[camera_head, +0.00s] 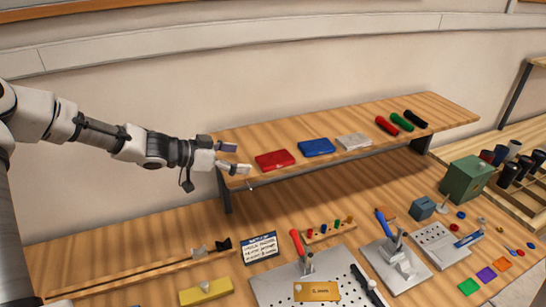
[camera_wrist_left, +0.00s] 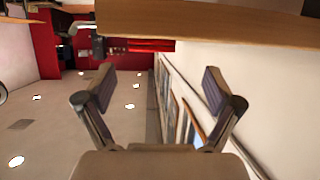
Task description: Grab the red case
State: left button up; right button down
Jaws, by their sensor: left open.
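The red case (camera_head: 275,160) lies flat near the left end of the raised wooden shelf (camera_head: 341,163). My left gripper (camera_head: 238,158) is open and empty in the head view. It is just left of the red case, over the shelf's left end, with its fingers pointing right towards the case and a gap between. In the left wrist view the open fingers (camera_wrist_left: 159,90) have nothing between them. A red patch shows there by the shelf edge (camera_wrist_left: 220,28); I cannot tell whether it is the case. My right gripper is not in view.
A blue case (camera_head: 317,147) and a silver case (camera_head: 354,141) lie right of the red one. Red, green and black cylinders (camera_head: 401,123) lie further right. The bench below holds a sign (camera_head: 260,248), a yellow block (camera_head: 206,291), fixtures and a green box (camera_head: 467,179).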

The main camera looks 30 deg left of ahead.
aim_at(259, 160)
pick_arm(q)
jog(key=d, duration=0.2)
jog(key=shift+d, duration=0.35)
jog(key=w, duration=0.1)
jog(key=w+f, duration=0.1)
jog(key=w+d+f, duration=0.1)
jog(key=w, duration=0.1)
jog(key=shift+w+f, duration=0.1)
jog(key=shift+f, duration=0.05)
jog(key=shift+s+d+r, duration=0.3)
jog(key=shift+s+r, duration=0.05)
jog(key=shift+s, duration=0.1)
jog(key=c, duration=0.4)
jog(key=shift+s, duration=0.1)
jog(key=c, duration=0.6)
jog(key=shift+c, duration=1.3)
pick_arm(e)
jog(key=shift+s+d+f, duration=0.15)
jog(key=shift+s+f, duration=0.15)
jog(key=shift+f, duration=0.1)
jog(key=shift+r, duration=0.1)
